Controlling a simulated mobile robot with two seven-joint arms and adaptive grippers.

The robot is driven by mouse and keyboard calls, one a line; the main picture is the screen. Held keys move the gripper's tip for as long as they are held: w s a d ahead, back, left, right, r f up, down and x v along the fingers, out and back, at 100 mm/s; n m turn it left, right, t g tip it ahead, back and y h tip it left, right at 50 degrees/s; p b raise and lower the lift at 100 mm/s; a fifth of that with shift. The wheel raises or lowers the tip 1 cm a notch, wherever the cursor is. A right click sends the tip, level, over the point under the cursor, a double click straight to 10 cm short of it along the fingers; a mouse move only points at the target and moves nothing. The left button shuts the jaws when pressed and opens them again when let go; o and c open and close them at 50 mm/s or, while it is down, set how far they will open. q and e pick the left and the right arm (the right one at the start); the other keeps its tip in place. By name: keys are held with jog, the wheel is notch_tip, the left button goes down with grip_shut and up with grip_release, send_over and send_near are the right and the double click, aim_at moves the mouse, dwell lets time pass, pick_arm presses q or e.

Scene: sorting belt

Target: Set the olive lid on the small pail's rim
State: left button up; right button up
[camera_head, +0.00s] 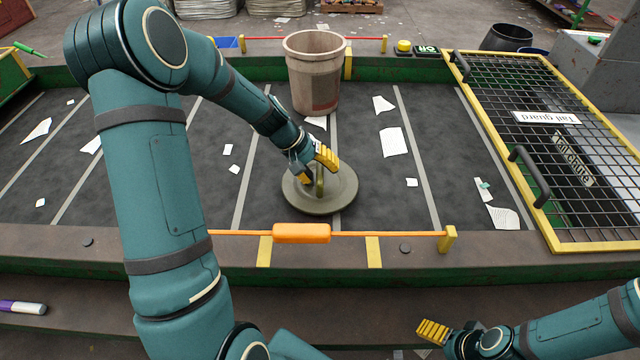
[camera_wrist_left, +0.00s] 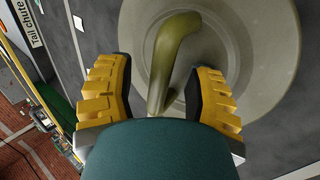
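The olive lid (camera_head: 335,199) lies flat on the dark belt near its front edge, with a curved handle on top. In the left wrist view the lid (camera_wrist_left: 265,80) fills the upper right, and its handle (camera_wrist_left: 170,50) stands between my fingers. My left gripper (camera_head: 318,172) is at the handle, its fingers (camera_wrist_left: 165,95) open on either side of it with gaps showing. The small pail (camera_head: 313,75) stands upright on the belt behind the lid, its top open. My right gripper (camera_head: 433,331) is low at the front right, away from the lid; its finger opening is unclear.
An orange-handled bar (camera_head: 302,233) runs along the front edge before the lid. A yellow-framed mesh guard (camera_head: 560,150) covers the right. Paper scraps (camera_head: 393,141) lie about the belt. A marker (camera_head: 22,307) is at the front left. The belt between lid and pail is mostly clear.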

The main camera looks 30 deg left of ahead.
pick_arm(q)
grip_shut()
